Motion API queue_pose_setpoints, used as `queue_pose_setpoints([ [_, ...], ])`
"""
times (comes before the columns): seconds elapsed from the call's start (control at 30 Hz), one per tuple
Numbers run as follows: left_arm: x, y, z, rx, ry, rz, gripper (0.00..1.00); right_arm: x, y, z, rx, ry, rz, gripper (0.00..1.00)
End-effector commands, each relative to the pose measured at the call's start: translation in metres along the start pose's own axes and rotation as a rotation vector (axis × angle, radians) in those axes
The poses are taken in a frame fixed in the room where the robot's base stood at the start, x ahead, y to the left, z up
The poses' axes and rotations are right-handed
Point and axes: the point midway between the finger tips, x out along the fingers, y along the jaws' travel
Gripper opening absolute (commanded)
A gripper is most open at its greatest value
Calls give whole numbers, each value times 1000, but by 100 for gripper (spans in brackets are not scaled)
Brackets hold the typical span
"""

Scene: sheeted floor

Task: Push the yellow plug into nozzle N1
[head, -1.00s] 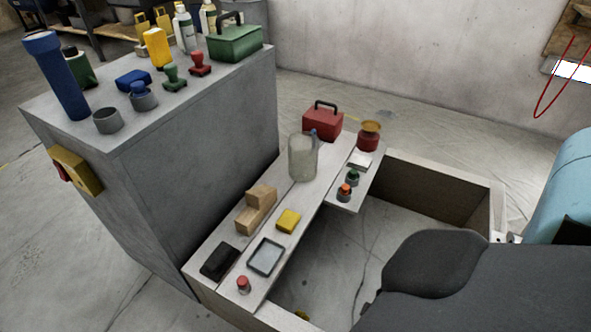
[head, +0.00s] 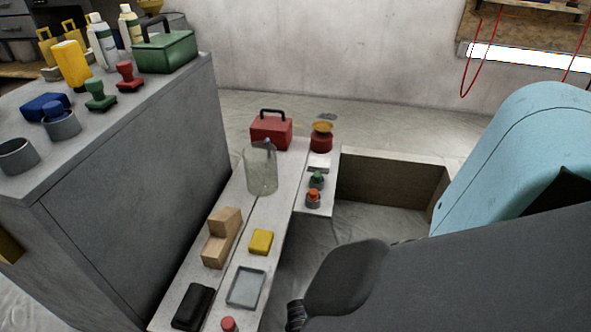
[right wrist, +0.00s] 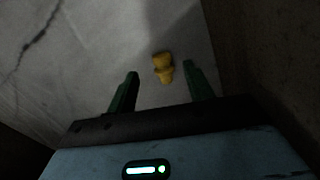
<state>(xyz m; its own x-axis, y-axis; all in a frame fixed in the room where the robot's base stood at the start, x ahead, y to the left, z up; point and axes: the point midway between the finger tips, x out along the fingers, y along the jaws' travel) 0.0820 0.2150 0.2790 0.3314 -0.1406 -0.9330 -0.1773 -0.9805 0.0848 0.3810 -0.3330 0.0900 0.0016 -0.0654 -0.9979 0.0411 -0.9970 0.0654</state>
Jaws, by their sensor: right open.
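The yellow plug (right wrist: 163,67) lies on the grey floor in the right wrist view, between and slightly beyond the fingertips of my right gripper (right wrist: 161,74). The fingers are open and not clearly touching it. In the head view my dark right arm fills the lower right and hides the plug. No N1 label is readable. Two small capped fittings, one green (head: 317,179) and one orange-red (head: 313,197), stand on the right side shelf; I cannot tell whether either is N1. My left gripper is out of view.
A narrow bench holds a red toolbox (head: 271,131), a clear jar (head: 261,170), wooden blocks (head: 220,240), a yellow block (head: 261,241) and a grey tray (head: 246,288). A tall grey cabinet (head: 140,190) stands left. A low wall (head: 390,185) encloses floor beyond the shelf.

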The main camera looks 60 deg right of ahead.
Motion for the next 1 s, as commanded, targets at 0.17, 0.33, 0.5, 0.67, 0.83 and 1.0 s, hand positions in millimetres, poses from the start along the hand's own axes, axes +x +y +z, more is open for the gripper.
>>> queue_pose_setpoints([
  [0.17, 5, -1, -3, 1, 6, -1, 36, 4, 0, 0, 0, 0, 0, 52],
  [0.33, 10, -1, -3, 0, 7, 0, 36, 11, 0, -2, 0, 0, 0, 52],
  [0.5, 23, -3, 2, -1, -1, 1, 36, 29, -2, -6, 0, -1, 0, 52],
  [0.67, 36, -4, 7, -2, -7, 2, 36, 48, -2, -9, 0, -2, 1, 52],
  [0.83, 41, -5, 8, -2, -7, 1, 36, 57, -2, -10, 1, 0, 1, 52],
  [1.0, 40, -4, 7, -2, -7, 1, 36, 56, -2, -9, 1, 1, 0, 52],
])
